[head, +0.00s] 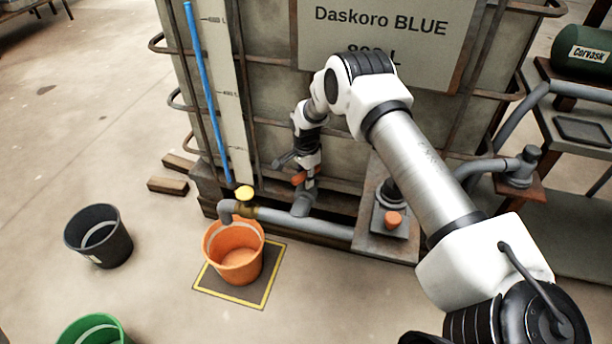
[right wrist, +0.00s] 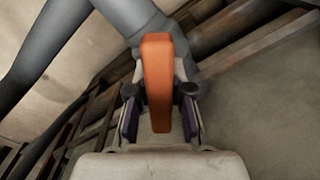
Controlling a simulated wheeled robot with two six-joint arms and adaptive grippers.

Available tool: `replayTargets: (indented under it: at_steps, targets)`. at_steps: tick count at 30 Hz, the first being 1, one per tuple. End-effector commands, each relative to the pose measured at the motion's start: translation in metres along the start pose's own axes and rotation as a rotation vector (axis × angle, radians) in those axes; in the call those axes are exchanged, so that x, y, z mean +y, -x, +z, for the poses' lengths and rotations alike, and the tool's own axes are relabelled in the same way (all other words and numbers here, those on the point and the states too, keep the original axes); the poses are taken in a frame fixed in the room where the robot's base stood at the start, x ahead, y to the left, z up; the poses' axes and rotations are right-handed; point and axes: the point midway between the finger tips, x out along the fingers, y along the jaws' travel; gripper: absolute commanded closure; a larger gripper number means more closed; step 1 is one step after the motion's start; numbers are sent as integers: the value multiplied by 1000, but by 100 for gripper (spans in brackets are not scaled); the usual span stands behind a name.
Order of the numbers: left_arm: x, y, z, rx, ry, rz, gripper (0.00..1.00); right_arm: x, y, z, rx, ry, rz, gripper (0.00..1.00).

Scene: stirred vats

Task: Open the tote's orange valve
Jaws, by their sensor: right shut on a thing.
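The tote (head: 272,112) is a large caged container with a "Daskoro BLUE" sign. Its orange valve handle (head: 298,179) sits low on its front, above a grey outlet pipe (head: 318,227). My right gripper (head: 304,180) reaches down to the handle and partly hides it. In the right wrist view, the orange handle (right wrist: 158,85) stands between the two dark finger pads of my right gripper (right wrist: 160,108), which is shut on it. The grey valve body (right wrist: 200,35) is just beyond. My left gripper is not in view.
Below stands an orange bucket (head: 236,262) on a yellow-edged mat (head: 262,293). A black bucket (head: 98,262) and green bucket (head: 92,331) stand left. An orange knob (head: 393,219) is right of the pipe.

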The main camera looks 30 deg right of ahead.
Motion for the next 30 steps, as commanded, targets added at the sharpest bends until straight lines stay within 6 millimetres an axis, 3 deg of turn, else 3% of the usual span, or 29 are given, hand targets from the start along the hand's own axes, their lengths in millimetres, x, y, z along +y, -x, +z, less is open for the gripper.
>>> replayTargets:
  at_steps: [21, 22, 24, 30]
  targets:
    - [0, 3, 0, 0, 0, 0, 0, 1, -1, 1, -1, 96, 3, 100]
    - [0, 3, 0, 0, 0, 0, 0, 1, -1, 1, -1, 96, 3, 76]
    - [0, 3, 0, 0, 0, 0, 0, 1, -1, 1, -1, 96, 3, 53]
    - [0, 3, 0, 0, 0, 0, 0, 0, -1, 0, 0, 95, 1, 53]
